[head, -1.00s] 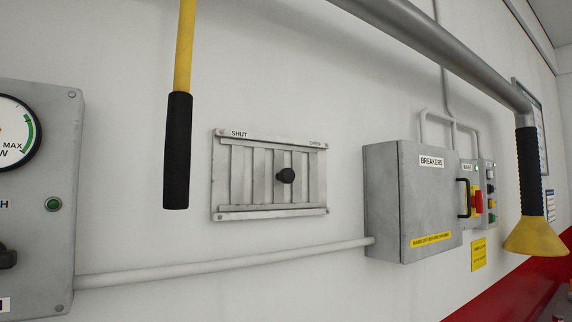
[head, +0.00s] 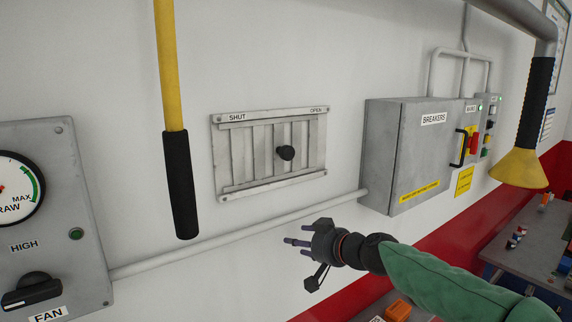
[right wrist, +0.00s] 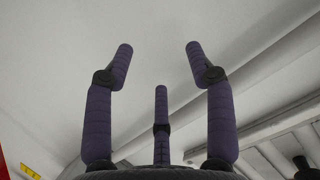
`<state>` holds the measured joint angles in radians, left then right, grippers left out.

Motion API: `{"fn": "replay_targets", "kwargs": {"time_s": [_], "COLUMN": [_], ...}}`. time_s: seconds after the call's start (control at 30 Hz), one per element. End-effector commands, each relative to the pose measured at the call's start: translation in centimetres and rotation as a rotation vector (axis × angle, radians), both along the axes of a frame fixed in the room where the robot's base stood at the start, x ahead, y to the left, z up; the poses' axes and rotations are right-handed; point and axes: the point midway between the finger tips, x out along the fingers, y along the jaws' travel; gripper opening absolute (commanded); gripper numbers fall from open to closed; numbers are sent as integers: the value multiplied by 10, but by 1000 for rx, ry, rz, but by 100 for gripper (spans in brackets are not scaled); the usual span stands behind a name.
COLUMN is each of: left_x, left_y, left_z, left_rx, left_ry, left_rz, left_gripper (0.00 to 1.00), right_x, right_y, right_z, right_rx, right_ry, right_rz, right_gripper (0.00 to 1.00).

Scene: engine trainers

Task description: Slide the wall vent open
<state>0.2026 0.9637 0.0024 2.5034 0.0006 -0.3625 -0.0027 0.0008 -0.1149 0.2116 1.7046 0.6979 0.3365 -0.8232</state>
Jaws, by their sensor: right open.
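The wall vent (head: 238,190) is a grey metal plate with vertical slats on the white wall, marked SHUT at its left and OPEN at its right. Its round black knob (head: 285,152) sits right of the middle. My right gripper (head: 298,258) is below the vent and slightly right of the knob, apart from it, pointing left. In the right wrist view its fingers (right wrist: 160,75) are spread and empty, with wall and ceiling beyond. My left gripper is in neither view.
A yellow rod with a black grip (head: 181,185) hangs left of the vent. A grey breaker box (head: 400,150) stands out from the wall at right. A conduit (head: 240,235) runs below the vent. A fan panel (head: 75,185) is at far left, a yellow-ended pipe (head: 520,168) at right.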

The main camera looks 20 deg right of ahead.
Motion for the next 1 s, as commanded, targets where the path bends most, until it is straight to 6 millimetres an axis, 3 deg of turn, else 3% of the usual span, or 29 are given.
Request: {"fn": "replay_targets", "kwargs": {"time_s": [0.03, 0.1, 0.2, 0.3, 0.43, 0.57, 1.0], "left_x": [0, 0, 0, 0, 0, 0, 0], "left_y": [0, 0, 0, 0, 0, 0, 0], "left_z": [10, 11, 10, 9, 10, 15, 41], "left_rx": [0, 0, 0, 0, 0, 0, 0], "left_ry": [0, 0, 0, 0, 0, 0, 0], "left_rz": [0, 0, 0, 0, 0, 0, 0], "left_gripper": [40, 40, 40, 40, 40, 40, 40], "right_x": [-12, -30, -57, -78, -90, -84, -18], "right_y": [-3, -4, -4, -6, -5, 0, 33], "right_z": [56, 110, 165, 202, 223, 227, 227], "right_rx": [4, 5, 6, 4, 3, 3, 4], "right_ry": [-80, -174, -281, -356, -401, -406, -403], "right_rz": [15, 40, 73, 95, 109, 113, 111], "right_gripper": [55, 55, 55, 55, 55, 55, 55]}}
